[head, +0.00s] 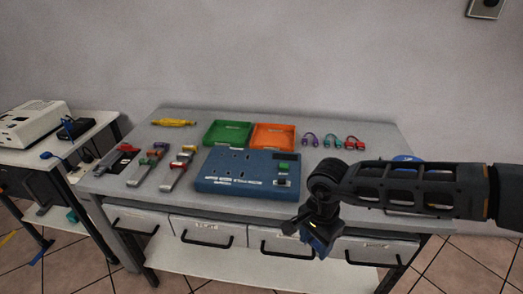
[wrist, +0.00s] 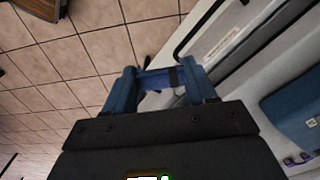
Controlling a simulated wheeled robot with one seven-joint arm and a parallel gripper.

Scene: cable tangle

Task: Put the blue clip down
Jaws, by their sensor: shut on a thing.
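My gripper (head: 318,241) hangs in front of the table's front edge, at drawer height, pointing down. In the wrist view its two blue fingers are closed on a small blue piece, the blue clip (wrist: 158,80), which spans the gap between them. A dark part shows beside the clip. The clip cannot be told apart from the blue fingertips in the head view. Below the clip in the wrist view is tiled floor, with the drawer fronts to the right.
The grey table (head: 180,116) holds a green tray (head: 228,133), an orange tray (head: 273,136), a blue panel box (head: 247,173), a yellow bundle (head: 174,122), several coloured clips at left and small cable loops at right. A side table (head: 88,125) stands left.

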